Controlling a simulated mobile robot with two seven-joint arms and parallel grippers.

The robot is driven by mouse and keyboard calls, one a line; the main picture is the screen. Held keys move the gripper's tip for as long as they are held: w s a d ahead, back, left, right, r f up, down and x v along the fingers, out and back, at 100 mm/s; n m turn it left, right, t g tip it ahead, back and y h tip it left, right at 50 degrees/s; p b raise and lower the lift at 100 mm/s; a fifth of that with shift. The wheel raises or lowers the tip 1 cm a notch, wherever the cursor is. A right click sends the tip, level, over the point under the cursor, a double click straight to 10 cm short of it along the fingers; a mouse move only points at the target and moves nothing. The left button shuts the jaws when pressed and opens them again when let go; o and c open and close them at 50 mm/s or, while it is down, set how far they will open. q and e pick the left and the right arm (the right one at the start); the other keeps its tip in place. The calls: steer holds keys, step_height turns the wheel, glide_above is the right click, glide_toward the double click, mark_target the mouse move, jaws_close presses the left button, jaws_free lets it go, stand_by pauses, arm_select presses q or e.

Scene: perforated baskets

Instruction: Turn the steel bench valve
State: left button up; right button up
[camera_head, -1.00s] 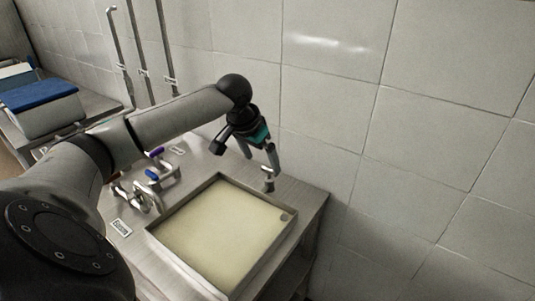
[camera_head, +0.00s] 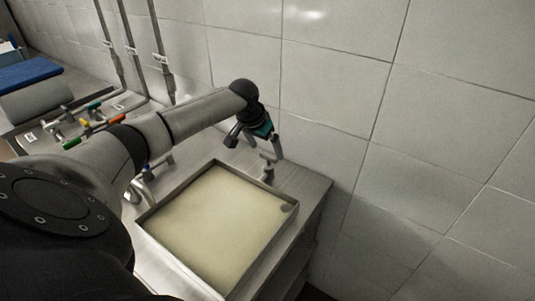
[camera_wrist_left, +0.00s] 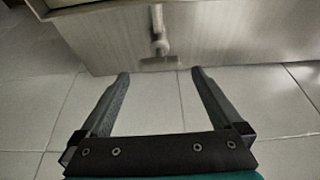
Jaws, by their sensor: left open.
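A small steel valve (camera_head: 267,171) stands on the bench just behind the back right rim of the sink basin. In the left wrist view the steel valve (camera_wrist_left: 160,50) shows as a stem with a T-shaped crossbar. My left gripper (camera_head: 272,151) is open and close to the valve, partly overlapping it in the head view. In the left wrist view the left gripper's fingers (camera_wrist_left: 160,75) are spread, with the crossbar centred just beyond the tips and nothing between them. Contact cannot be told. My right gripper is not in view.
A shallow basin (camera_head: 153,209) with a pale floor fills much of the steel bench (camera_head: 308,184). Valves with green, yellow and red handles (camera_head: 85,123) lie behind my left arm. Vertical pipes (camera_head: 160,45) run up the tiled wall (camera_head: 350,90), close behind the bench.

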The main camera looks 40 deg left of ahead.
mark_target(269, 154)
arm_select(q)
steer(key=shift+x, duration=1.1)
steer(key=shift+w+f, duration=0.2)
steer(key=shift+f, duration=0.2)
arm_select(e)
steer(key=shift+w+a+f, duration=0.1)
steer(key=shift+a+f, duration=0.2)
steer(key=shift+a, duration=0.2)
arm_select(q)
steer(key=shift+c, duration=0.3)
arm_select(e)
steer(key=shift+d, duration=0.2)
